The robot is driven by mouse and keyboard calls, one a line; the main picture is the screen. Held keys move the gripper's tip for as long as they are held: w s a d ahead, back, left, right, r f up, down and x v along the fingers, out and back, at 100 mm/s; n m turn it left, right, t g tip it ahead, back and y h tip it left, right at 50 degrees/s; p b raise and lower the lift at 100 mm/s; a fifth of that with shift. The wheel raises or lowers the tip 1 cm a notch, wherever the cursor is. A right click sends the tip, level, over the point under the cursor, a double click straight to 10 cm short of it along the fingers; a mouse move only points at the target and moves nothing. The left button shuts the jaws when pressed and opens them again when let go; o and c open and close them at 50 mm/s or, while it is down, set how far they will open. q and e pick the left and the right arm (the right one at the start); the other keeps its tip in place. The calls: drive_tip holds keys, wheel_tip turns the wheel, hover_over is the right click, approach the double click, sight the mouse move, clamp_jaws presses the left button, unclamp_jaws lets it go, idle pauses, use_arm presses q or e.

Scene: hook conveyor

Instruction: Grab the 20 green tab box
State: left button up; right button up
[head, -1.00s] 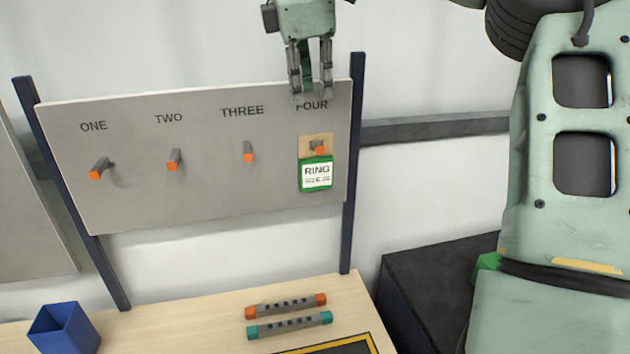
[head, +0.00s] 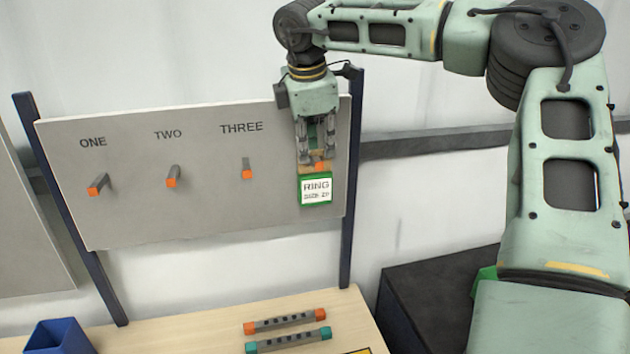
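The green tab box (head: 316,189) hangs on the hook under FOUR at the right of the grey board. It has a white label reading RING and a tan tab at its top, around the orange-tipped hook (head: 319,166). My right gripper (head: 317,155) points down in front of the board, its fingertips at the level of the tan tab. The fingers are spread apart, one on each side of the tab. I cannot tell whether they touch it. The FOUR lettering is hidden behind the gripper. My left gripper is not in view.
Empty orange-tipped hooks stick out under ONE (head: 97,185), TWO (head: 172,177) and THREE (head: 247,169). On the table below lie an orange-ended bar (head: 285,321) and a teal-ended bar (head: 288,341). A blue bin (head: 60,338) stands at the left. A dark surface (head: 420,285) is at the right.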

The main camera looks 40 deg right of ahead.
drive_tip(key=shift+a, duration=0.1)
drive_tip(key=shift+c, duration=0.5)
clamp_jaws()
drive_tip(key=shift+r, duration=0.1)
